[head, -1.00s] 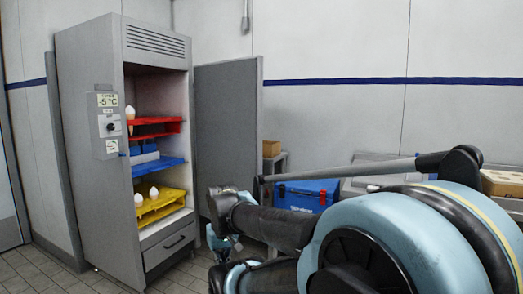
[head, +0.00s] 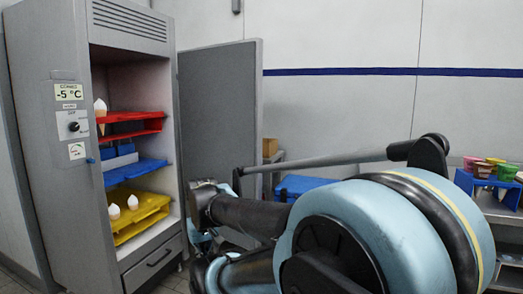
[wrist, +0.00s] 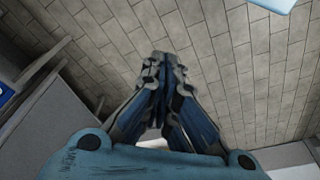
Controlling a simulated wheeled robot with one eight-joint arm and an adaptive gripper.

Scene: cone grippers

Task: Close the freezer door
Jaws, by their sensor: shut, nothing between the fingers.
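The grey freezer (head: 47,150) stands open at the left of the head view, with its shelves showing. Its door (head: 222,130) is a flat grey panel swung wide out to the right of the opening. My gripper shows in the wrist view (wrist: 160,62) with its fingers together over the tiled floor and nothing between them. In the head view my arm reaches low in front of the door's lower part, and the gripper is mostly hidden behind my own links. I cannot tell whether any part of my arm touches the door.
Red (head: 130,122), blue (head: 132,170) and yellow (head: 142,215) racks in the freezer hold cones and other items. A closed drawer (head: 152,264) lies below. A blue box (head: 302,186) is partly hidden behind my arm. Coloured cups (head: 483,170) stand at the right.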

